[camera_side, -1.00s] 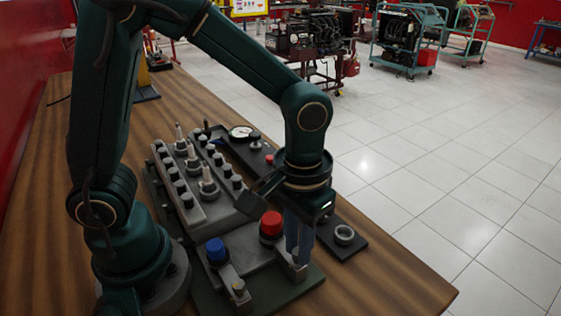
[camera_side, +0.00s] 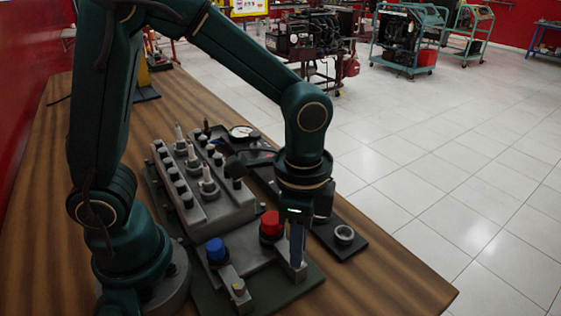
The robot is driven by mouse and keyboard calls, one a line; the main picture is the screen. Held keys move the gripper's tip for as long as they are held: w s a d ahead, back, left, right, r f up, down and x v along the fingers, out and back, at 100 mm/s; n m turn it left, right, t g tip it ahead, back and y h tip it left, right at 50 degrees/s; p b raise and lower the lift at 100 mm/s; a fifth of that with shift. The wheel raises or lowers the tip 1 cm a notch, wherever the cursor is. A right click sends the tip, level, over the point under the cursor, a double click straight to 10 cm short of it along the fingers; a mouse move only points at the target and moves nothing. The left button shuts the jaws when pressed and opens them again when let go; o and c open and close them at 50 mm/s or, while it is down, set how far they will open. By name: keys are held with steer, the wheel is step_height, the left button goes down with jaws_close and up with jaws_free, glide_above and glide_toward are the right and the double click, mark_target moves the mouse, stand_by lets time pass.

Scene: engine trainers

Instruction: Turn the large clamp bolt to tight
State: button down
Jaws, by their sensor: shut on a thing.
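My gripper (camera_side: 297,262) points straight down at the right front of the dark base plate (camera_side: 302,284). It is shut on the large clamp bolt, whose head is mostly hidden between the fingers. The grey clamp block (camera_side: 300,273) under the fingertips shows in part. A red knob (camera_side: 270,225) stands just left of the fingers, and a blue knob (camera_side: 216,250) stands farther left. A smaller bolt (camera_side: 238,287) sits on a grey clamp bar in front of the blue knob.
A grey engine block (camera_side: 225,207) with several dark and metal posts stands behind the knobs. A dark tray with a metal ring (camera_side: 344,235) lies to the right. A round gauge (camera_side: 240,132) is at the back. The wooden table (camera_side: 390,288) is clear at front right.

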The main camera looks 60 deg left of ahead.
steer(key=m, duration=0.4)
steer(key=shift+m, duration=2.1)
steer(key=c, duration=0.8)
jaws_free()
steer(key=shift+r, duration=0.1)
steer(key=shift+r, duration=2.5)
